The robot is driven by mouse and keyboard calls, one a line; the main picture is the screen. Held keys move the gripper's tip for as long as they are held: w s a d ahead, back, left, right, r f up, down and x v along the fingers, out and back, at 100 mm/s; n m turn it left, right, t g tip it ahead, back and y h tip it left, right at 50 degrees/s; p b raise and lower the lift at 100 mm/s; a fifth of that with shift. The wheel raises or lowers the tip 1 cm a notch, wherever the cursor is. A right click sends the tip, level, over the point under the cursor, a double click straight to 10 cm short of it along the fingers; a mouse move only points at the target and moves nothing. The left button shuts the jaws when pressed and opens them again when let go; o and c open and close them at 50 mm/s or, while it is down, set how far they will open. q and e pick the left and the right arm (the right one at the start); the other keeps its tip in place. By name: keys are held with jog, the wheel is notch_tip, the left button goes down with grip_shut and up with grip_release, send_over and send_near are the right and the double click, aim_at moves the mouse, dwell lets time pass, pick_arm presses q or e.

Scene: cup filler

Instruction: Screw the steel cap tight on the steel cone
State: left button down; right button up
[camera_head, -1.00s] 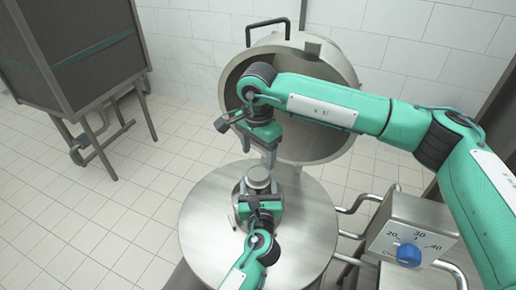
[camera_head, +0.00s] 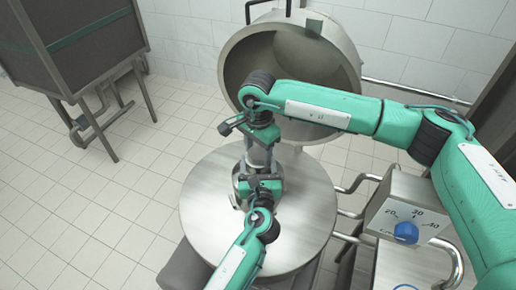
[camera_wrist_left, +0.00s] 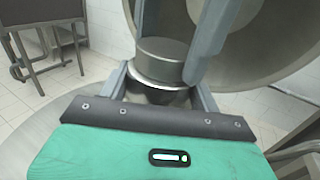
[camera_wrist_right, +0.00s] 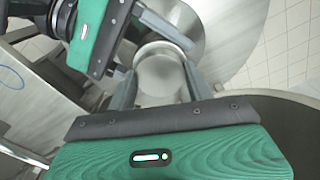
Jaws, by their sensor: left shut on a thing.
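The steel cap (camera_wrist_left: 163,58) is a short grey cylinder sitting on top of the steel cone (camera_wrist_left: 158,90); its flat round top faces the right wrist camera (camera_wrist_right: 160,76). The cone stands over the round steel table top. My left gripper (camera_head: 262,184) is shut on the cone, one finger on each side, below the cap. My right gripper (camera_head: 258,152) is above the cap and points down. Its open fingers (camera_wrist_right: 158,85) straddle the cap; whether either touches it is unclear. In the head view my right gripper hides most of the cap.
The round steel table top (camera_head: 215,230) is otherwise bare. A large open steel vessel (camera_head: 345,60) stands behind it. A control box with a blue knob (camera_head: 406,233) and bent pipes are at the right. A dark cabinet (camera_head: 70,45) stands back left.

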pick_arm(q)
jog(key=shift+f, duration=0.1)
pick_arm(e)
jog(key=c, duration=0.3)
jog(key=m, duration=0.5)
jog(key=o, duration=1)
jog(key=shift+o, duration=0.2)
jog(key=shift+r, duration=2.25)
jog(key=shift+c, duration=0.5)
